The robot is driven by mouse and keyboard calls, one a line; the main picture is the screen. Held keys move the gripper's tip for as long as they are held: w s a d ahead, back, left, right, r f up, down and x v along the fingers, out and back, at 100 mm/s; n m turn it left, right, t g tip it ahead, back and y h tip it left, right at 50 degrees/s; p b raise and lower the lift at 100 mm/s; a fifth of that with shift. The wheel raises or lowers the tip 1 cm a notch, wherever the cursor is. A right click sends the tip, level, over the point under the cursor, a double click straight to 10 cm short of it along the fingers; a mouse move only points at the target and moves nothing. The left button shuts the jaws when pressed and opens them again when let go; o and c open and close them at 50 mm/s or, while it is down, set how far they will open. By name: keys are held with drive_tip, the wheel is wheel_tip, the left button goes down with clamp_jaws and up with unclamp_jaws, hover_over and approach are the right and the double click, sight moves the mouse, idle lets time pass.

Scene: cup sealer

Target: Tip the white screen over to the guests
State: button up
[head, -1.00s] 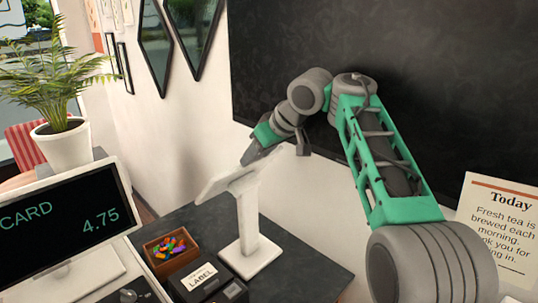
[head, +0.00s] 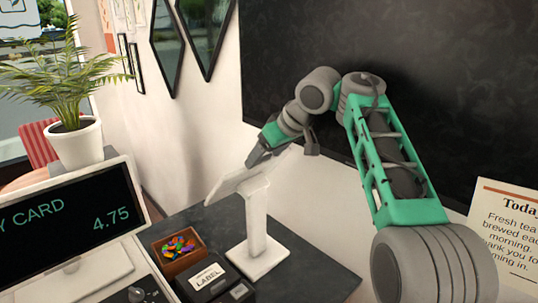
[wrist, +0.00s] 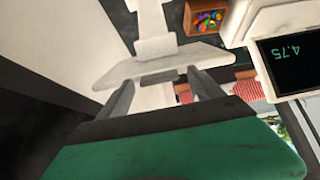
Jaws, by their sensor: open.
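The white screen (head: 228,187) is a thin tilted panel on a white post with a square foot, standing on the dark counter. In the wrist view the screen (wrist: 165,65) lies just ahead of my fingers as a pale slab, with its post beyond. My gripper (head: 252,160) is at the screen's upper, far side in the head view, pointing down and left. In the wrist view my gripper (wrist: 163,88) has its two fingers spread apart, with their tips at the screen's near edge. Whether they touch it I cannot tell. The screen's face is mostly hidden.
A register display (head: 65,225) reading 4.75 stands at the left. A wooden box of colourful pieces (head: 180,261) and a label printer (head: 212,282) sit close left of the stand's foot. A potted fern (head: 78,140) stands behind. A dark board (head: 440,70) covers the wall.

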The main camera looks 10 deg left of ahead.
drive_tip(key=shift+r, duration=0.15)
drive_tip(key=shift+v, duration=1.2)
drive_tip(key=s+d+b, duration=0.3)
drive_tip(key=s+d, duration=0.4)
drive_tip(key=d, duration=0.2)
drive_tip(key=shift+s+d, duration=0.3)
drive_tip(key=shift+d, duration=0.1)
drive_tip(key=shift+r, duration=0.1)
